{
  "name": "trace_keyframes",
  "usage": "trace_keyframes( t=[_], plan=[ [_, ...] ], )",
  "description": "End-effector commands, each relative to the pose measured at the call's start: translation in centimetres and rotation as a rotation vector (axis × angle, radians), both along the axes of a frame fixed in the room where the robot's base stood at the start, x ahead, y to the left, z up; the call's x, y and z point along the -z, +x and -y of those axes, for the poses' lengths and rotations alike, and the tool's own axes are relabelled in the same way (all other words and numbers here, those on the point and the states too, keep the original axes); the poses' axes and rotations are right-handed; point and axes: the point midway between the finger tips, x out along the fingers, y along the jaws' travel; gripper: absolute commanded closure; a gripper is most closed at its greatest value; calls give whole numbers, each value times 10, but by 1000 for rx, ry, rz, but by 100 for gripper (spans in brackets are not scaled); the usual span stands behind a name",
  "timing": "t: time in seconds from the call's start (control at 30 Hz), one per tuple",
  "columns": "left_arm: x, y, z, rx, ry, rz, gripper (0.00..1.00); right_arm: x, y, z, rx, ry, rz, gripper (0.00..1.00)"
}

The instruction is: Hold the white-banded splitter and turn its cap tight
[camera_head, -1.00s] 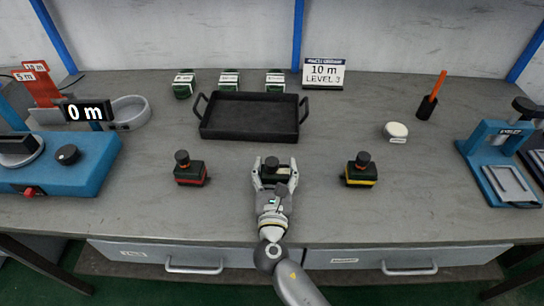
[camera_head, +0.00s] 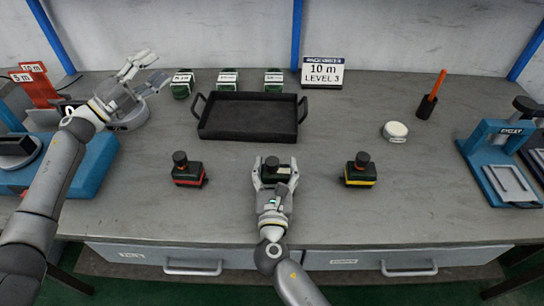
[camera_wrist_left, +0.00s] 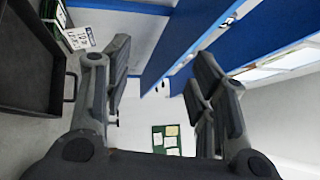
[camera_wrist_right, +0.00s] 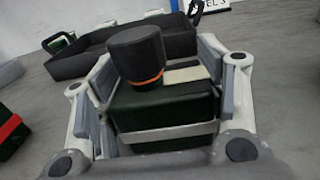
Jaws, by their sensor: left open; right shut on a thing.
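The white-banded splitter (camera_wrist_right: 168,110) is a dark green block with a white band. It stands upright on the bench in the middle front, between the fingers of my right gripper (camera_head: 274,172), which is shut on its sides. Its black cap (camera_wrist_right: 137,52) sits on top, with an orange ring showing at its base; the cap also shows in the head view (camera_head: 272,163). My left gripper (camera_head: 136,68) is open and empty, raised over the back left of the bench, far from the splitter. In the left wrist view its fingers (camera_wrist_left: 160,95) are spread with nothing between them.
A red-banded splitter (camera_head: 188,170) stands left of my right gripper and a yellow-banded one (camera_head: 360,171) right. A black tray (camera_head: 247,135) lies behind. Several green boxes (camera_head: 228,80) and a level sign (camera_head: 322,73) line the back. A blue press (camera_head: 500,160) stands right.

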Motion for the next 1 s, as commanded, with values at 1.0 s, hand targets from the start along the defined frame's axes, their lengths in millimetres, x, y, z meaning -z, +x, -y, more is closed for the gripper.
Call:
trace_keyframes(
  t=[1.0],
  plan=[
    [17, -168, 342, 1174, 1468, 11, 48, 0, 0, 0, 0, 0, -1, 59]
  ],
)
